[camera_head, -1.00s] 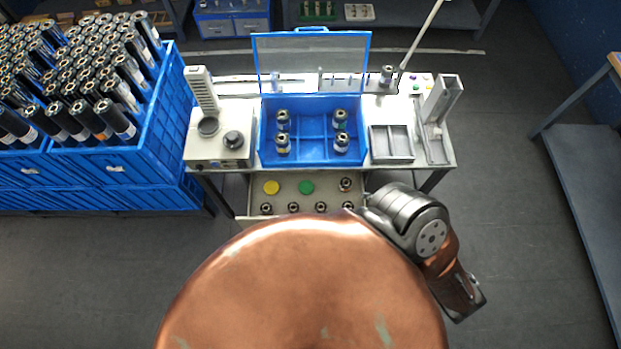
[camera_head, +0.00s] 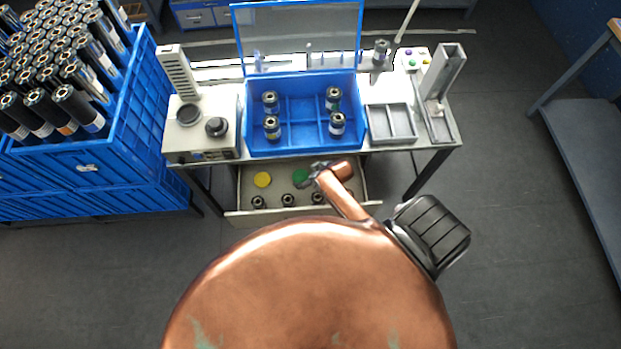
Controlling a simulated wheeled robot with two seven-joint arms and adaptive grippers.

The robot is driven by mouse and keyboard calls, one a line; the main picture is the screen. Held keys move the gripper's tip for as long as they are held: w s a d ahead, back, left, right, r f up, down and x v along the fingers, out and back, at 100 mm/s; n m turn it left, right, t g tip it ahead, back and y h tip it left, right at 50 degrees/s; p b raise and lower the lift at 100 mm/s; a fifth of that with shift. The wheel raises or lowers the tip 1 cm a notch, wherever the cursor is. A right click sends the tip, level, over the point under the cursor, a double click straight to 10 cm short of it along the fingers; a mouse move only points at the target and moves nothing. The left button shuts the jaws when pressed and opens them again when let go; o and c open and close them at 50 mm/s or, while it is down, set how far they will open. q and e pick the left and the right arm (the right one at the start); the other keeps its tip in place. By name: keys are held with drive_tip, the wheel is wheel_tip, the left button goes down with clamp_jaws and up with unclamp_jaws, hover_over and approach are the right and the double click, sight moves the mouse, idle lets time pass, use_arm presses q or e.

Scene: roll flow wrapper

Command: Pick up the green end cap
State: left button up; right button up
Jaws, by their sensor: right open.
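The green end cap (camera_head: 299,177) lies in the open drawer (camera_head: 232,217) under the workbench, to the right of a round yellow cap (camera_head: 263,179). Its right part is covered by my right gripper (camera_head: 313,173). That gripper is open and is over or right beside the green cap. I cannot tell whether it touches the cap. My left gripper is out of view.
Several dark cylindrical parts (camera_head: 288,200) stand along the drawer's front. Above it, the bench holds an open blue box (camera_head: 297,139) with bottle-like parts and a grey tray (camera_head: 392,124). Blue crates (camera_head: 125,135) full of rolls stand at left.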

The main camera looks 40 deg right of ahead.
sight(301, 177)
drive_tip(key=shift+s+d, duration=0.15)
drive_tip(key=shift+s, duration=0.1)
drive_tip(key=shift+f, duration=0.1)
drive_tip(key=x, duration=0.2)
drive_tip(key=b+x, duration=0.1)
drive_tip(key=x, duration=0.1)
drive_tip(key=d+b+x, duration=0.1)
drive_tip(key=x, duration=0.1)
drive_tip(key=shift+f, duration=0.2)
drive_tip(key=shift+w+a+f, duration=0.1)
drive_tip(key=shift+w+f, duration=0.2)
drive_tip(key=shift+f, duration=0.05)
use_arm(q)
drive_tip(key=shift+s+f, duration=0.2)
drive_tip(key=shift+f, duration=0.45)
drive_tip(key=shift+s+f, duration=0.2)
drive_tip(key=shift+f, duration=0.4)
use_arm(e)
drive_tip(key=shift+c, duration=0.6)
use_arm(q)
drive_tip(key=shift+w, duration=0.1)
use_arm(e)
drive_tip(key=c, duration=0.8)
